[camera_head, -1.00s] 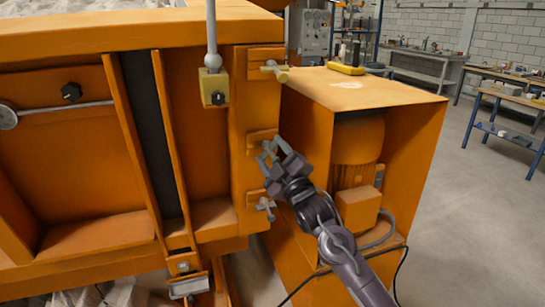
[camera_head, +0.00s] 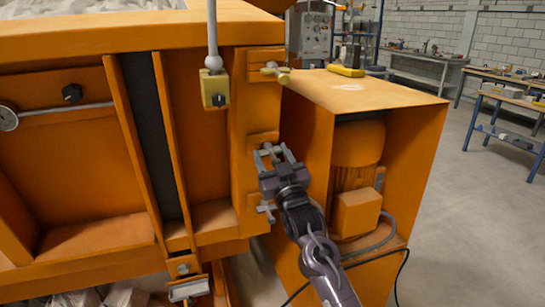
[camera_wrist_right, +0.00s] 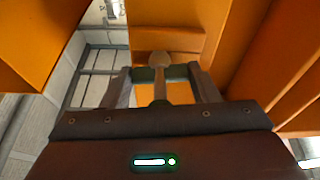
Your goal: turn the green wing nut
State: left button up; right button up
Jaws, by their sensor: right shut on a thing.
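The green wing nut (camera_wrist_right: 146,74) sits on its stud in the right wrist view, its dark green wings spanning the gap between my fingers. My right gripper (camera_wrist_right: 162,86) is shut on its wings, one finger at each side; it also shows in the camera_head view (camera_head: 272,154), at the middle bracket on the orange frame's right post. There the fingers largely hide the nut. A yellowish wing nut (camera_head: 272,70) is on the bracket above, and a grey one (camera_head: 266,209) is on the bracket below. My left gripper is not in view.
The orange sandbed frame (camera_head: 60,235) fills the left. An orange cabinet (camera_head: 385,102) with a motor (camera_head: 358,145) stands close to the right of my gripper. A clamp block with a rod (camera_head: 214,88) is up left. Open floor lies at the right.

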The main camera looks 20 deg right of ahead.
jog(key=shift+f+m, duration=0.2)
jog(key=shift+m, duration=0.1)
jog(key=o, duration=1)
jog(key=shift+r, duration=0.15)
jog(key=shift+s+f, duration=0.25)
jog(key=shift+s, duration=0.05)
jog(key=b+v, duration=0.2)
jog(key=v, duration=0.5)
jog(key=shift+s+r, duration=0.1)
